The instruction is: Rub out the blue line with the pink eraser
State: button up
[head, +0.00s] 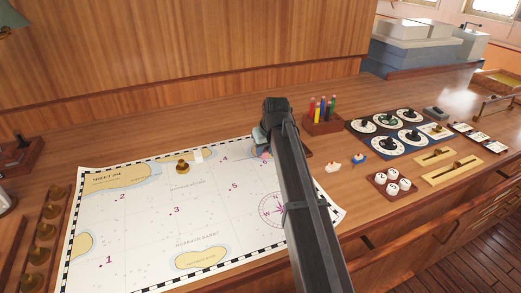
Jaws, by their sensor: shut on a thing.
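The chart (140,215) lies flat on the wooden desk, with numbered red dots, tan islands and a purple compass rose. My gripper (261,148) is at the chart's upper right part, largely hidden behind my dark arm. A small pink patch, which looks like the pink eraser (264,154), shows at the gripper's tip, and the jaws are shut on it. I cannot tell whether the eraser touches the chart. I cannot make out a blue line; my arm covers part of the chart's right side.
A brass piece (183,167) and a small white block (198,156) stand on the chart. A pen holder (322,122) stands right of my arm. Further right are a dial panel (400,128), small white and blue pieces, and a tray of white cups (392,184). Brass knobs line the left.

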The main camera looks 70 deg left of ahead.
jog(key=shift+w, duration=0.3)
jog(key=shift+s, duration=0.15)
jog(key=shift+s, duration=1.05)
jog(key=shift+s, duration=0.15)
jog(key=shift+s+a, duration=0.15)
jog(key=shift+s, duration=0.85)
jog(key=shift+s, duration=0.1)
jog(key=shift+s, duration=1)
jog(key=shift+a, duration=0.1)
